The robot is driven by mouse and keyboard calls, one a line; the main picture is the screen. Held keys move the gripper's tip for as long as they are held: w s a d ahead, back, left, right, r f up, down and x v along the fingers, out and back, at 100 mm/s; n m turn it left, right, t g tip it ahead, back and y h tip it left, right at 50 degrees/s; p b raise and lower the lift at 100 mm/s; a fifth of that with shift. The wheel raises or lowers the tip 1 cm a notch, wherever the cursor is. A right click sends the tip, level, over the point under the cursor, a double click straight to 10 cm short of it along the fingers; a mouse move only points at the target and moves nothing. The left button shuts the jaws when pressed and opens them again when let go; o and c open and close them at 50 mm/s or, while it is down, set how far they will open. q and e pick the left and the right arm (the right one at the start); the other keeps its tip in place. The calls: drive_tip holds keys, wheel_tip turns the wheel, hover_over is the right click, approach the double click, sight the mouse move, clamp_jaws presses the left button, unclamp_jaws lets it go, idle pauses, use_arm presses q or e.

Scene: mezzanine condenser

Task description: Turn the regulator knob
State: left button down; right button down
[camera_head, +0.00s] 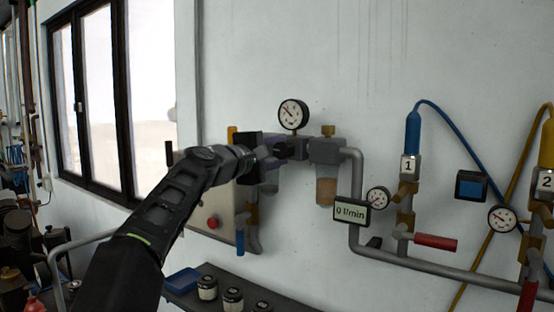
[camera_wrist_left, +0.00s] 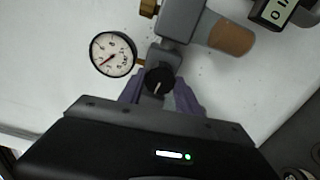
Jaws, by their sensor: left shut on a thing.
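The regulator knob (camera_wrist_left: 158,80) is black and round with a pale pointer mark, on the grey regulator body below a round gauge (camera_wrist_left: 113,54). My left gripper (camera_wrist_left: 160,97) is shut on it, with a purple finger on either side. In the head view my left gripper (camera_head: 284,149) reaches the regulator from the left, and its fingers hide most of the knob. The gauge (camera_head: 293,114) above shows its needle towards the upper left. A flow display (camera_head: 351,212) reads 0 l/min. My right gripper is not in view.
A filter unit (camera_head: 326,158) and grey pipe (camera_head: 356,190) lie right of the regulator. A panel with a red button (camera_head: 212,222) is beneath my left arm. Blue-hosed station 1 (camera_head: 409,165) is further right. Jars (camera_head: 233,298) and a blue tray (camera_head: 184,281) stand on a shelf below.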

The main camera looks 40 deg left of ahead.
use_arm(q)
drive_tip(key=m+b, duration=0.1)
drive_tip(key=m, duration=0.2)
drive_tip(key=shift+f+m+b, duration=0.15)
drive_tip(key=shift+m+b, duration=0.15)
drive_tip(key=shift+m, duration=0.1)
drive_tip(key=m+b, duration=0.1)
drive_tip(key=m, duration=0.3)
drive_tip(key=shift+m+b, duration=0.3)
drive_tip(key=m+b, duration=0.1)
drive_tip(key=m, duration=0.3)
drive_tip(key=shift+m+b, duration=0.4)
drive_tip(key=shift+m, duration=1.7)
drive_tip(key=c, duration=0.9)
unclamp_jaws()
drive_tip(key=shift+o, duration=0.2)
